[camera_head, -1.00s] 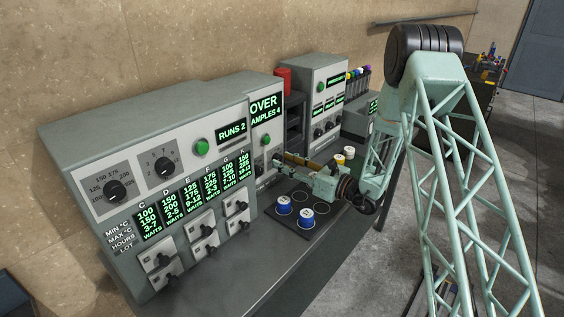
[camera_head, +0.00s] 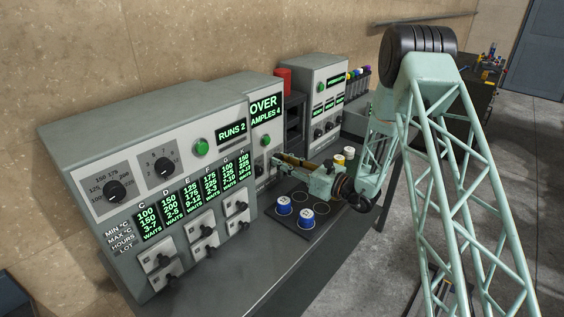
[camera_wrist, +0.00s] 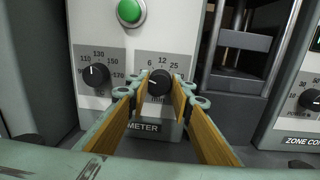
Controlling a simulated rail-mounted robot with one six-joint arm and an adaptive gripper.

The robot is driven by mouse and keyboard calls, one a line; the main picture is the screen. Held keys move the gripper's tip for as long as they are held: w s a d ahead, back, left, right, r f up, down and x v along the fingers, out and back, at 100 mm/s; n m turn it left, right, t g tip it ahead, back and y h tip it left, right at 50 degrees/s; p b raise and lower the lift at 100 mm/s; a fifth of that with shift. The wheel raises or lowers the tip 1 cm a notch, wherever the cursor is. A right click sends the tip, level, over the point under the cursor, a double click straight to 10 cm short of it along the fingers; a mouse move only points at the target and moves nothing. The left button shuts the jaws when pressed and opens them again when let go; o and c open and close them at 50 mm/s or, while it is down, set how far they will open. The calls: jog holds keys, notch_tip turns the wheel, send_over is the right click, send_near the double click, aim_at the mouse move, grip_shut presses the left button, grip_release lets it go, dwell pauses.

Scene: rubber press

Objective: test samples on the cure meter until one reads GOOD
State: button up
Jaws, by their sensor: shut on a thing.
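The cure meter (camera_head: 265,145) is a grey cabinet whose green display (camera_head: 265,107) reads OVER and SAMPLES 4, cut off at the left. In the wrist view, its front has a green button (camera_wrist: 130,11), a left dial (camera_wrist: 95,76) and a right black dial (camera_wrist: 159,83) above a METER label. My gripper (camera_wrist: 162,88) has its fingers on both sides of the right dial and is shut on it. In the head view my gripper (camera_head: 279,161) reaches the meter's front. Two blue-sided samples with white tops (camera_head: 284,205) (camera_head: 306,218) sit on a dark mat (camera_head: 293,231).
Small yellow and white samples (camera_head: 349,152) stand behind my gripper. Another control cabinet (camera_head: 318,75) and a red cylinder (camera_head: 284,79) are at the back.

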jog(key=shift+n+b, duration=0.5)
jog(key=shift+b, duration=0.1)
jog(key=n+b, duration=0.5)
jog(key=b, duration=0.2)
jog(key=shift+n+h, duration=0.3)
jog(key=shift+n+b, duration=0.4)
jog(key=o, duration=0.9)
jog(key=shift+v, duration=6)
